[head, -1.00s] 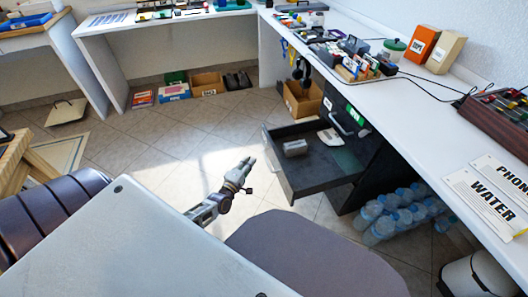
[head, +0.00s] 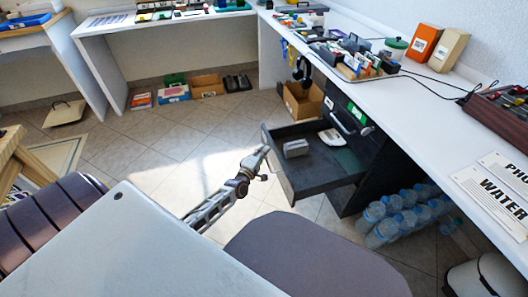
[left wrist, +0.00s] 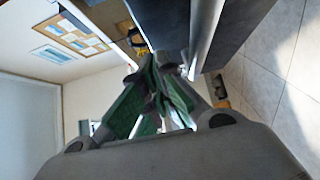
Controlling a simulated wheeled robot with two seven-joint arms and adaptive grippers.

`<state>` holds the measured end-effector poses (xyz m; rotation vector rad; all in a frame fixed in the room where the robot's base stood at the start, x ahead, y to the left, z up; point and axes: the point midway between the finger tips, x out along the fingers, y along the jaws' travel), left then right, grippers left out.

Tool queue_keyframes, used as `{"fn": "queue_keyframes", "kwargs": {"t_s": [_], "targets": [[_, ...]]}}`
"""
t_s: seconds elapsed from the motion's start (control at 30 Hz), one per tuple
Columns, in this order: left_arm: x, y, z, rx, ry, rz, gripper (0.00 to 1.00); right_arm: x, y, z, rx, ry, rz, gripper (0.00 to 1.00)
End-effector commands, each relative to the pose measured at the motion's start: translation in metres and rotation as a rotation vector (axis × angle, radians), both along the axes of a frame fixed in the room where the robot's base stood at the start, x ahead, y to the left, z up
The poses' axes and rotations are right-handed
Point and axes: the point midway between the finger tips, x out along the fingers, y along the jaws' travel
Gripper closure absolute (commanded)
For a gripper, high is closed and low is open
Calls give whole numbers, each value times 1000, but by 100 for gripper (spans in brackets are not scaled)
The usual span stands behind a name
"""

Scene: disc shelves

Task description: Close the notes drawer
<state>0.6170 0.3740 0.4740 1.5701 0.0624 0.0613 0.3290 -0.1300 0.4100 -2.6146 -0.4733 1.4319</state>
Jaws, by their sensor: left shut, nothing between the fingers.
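The dark notes drawer (head: 325,176) stands pulled well out of the black cabinet (head: 372,158) under the right-hand desk. A grey block (head: 296,148) and a pale item (head: 331,137) lie inside it. My left gripper (head: 264,151) is shut and empty at the drawer's front panel, on its outer side near the left corner. Whether it touches the panel I cannot tell. In the left wrist view the fingertips (left wrist: 163,72) are together, beside a dark panel (left wrist: 215,32). My right gripper is not in view.
The white desk (head: 430,118) overhangs the cabinet and carries several items. A chair seat (head: 310,258) is in front.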

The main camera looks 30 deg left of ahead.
Motion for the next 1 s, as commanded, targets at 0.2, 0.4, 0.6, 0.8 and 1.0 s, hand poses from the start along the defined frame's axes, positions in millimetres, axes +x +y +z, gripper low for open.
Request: {"fn": "queue_keyframes", "kwargs": {"t_s": [0.2,0.4,0.6,0.8,1.0], "targets": [[4,-4,0,0,0,0,100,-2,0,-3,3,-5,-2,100],[4,-4,1,0,0,0,100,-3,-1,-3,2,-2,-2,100],[5,-5,1,0,-1,0,100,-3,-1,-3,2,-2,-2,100],[13,-12,1,-2,-1,-1,100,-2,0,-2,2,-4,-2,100],[29,-25,2,-2,-3,0,100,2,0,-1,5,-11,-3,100]]}}
